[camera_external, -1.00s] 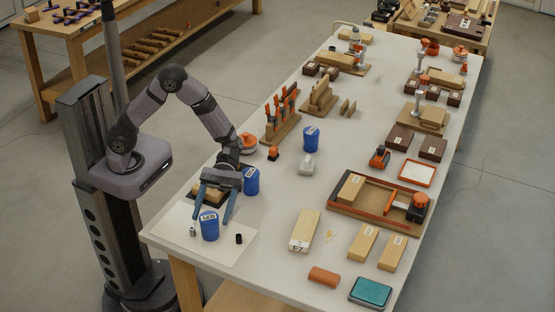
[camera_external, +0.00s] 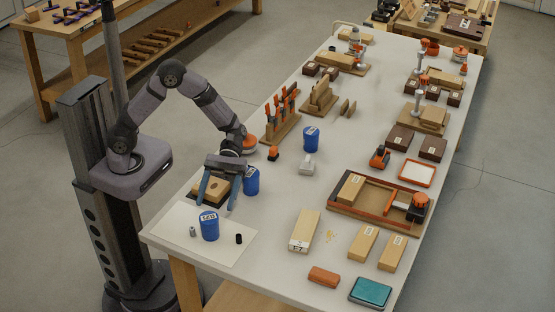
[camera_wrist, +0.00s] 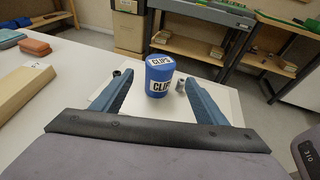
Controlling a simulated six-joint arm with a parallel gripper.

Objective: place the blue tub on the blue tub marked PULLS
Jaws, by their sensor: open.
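A blue tub labelled CLIPS (camera_external: 209,228) stands upright on a white sheet at the near left of the bench; it also shows in the wrist view (camera_wrist: 159,82). A second blue tub (camera_external: 251,183) stands behind my gripper. A third blue tub (camera_external: 311,139) stands farther back, mid-bench. I cannot read a PULLS label on either of these.
A small grey cylinder (camera_external: 193,231) and a black one (camera_external: 239,239) stand beside the CLIPS tub on the sheet (camera_external: 180,217). A wooden block with dark holes (camera_external: 209,191) lies beneath my gripper. A long wooden block (camera_external: 304,231) lies to the right, with bare bench between.

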